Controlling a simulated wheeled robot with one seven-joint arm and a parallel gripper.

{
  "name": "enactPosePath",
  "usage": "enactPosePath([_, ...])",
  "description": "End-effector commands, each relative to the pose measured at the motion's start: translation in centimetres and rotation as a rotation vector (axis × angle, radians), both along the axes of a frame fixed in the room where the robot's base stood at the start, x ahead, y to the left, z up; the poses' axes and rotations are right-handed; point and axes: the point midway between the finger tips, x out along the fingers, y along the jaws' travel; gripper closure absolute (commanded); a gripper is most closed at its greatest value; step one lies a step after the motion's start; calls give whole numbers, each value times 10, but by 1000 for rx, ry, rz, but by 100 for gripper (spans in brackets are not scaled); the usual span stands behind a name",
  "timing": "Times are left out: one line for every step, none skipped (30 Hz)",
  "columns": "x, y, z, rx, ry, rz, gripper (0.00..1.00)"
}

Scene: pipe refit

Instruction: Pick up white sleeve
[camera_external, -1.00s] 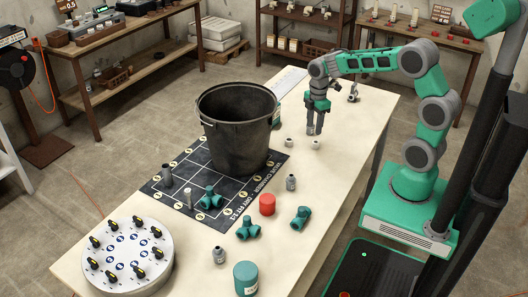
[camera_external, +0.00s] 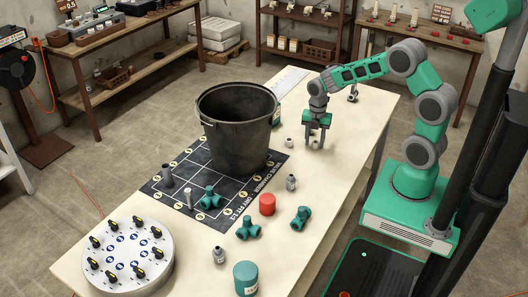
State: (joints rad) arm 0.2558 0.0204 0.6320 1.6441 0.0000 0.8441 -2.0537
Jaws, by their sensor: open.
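Two small whitish ring-like pieces stand on the pale table right of the black bucket. One white sleeve (camera_external: 315,145) is low between the fingers of my gripper (camera_external: 314,143). The other whitish piece (camera_external: 289,143) stands just to the left, clear of the fingers. My gripper points down and is open, with one finger on each side of the sleeve near the table top. Whether a finger touches it cannot be told at this size. The fingers partly hide the sleeve.
The black bucket (camera_external: 237,130) stands on a dark gridded mat (camera_external: 160,187) to the left. A grey fitting (camera_external: 291,183), a red cap (camera_external: 267,204) and green pipe fittings (camera_external: 300,217) are nearer the front. A round white knob panel (camera_external: 127,252) is at front left.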

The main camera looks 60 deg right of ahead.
Motion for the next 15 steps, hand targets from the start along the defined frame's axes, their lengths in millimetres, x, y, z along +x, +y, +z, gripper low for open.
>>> enactPosePath([0, 0, 0, 0, 0, 0, 57])
enactPosePath([0, 0, 0, 0, 0, 0, 57])
enactPosePath([0, 0, 0, 0, 0, 0, 60])
enactPosePath([0, 0, 0, 0, 0, 0, 62])
enactPosePath([0, 0, 0, 0, 0, 0, 65])
enactPosePath([0, 0, 0, 0, 0, 0, 68])
enactPosePath([0, 0, 0, 0, 0, 0, 70])
enactPosePath([0, 0, 0, 0, 0, 0, 73])
enactPosePath([0, 0, 0, 0, 0, 0, 76])
enactPosePath([0, 0, 0, 0, 0, 0, 79])
enactPosePath([0, 0, 0, 0, 0, 0, 81])
enactPosePath([0, 0, 0, 0, 1, 0, 84])
enactPosePath([0, 0, 0, 0, 1, 0, 87])
enactPosePath([0, 0, 0, 0, 1, 0, 89])
enactPosePath([0, 0, 0, 0, 1, 0, 92])
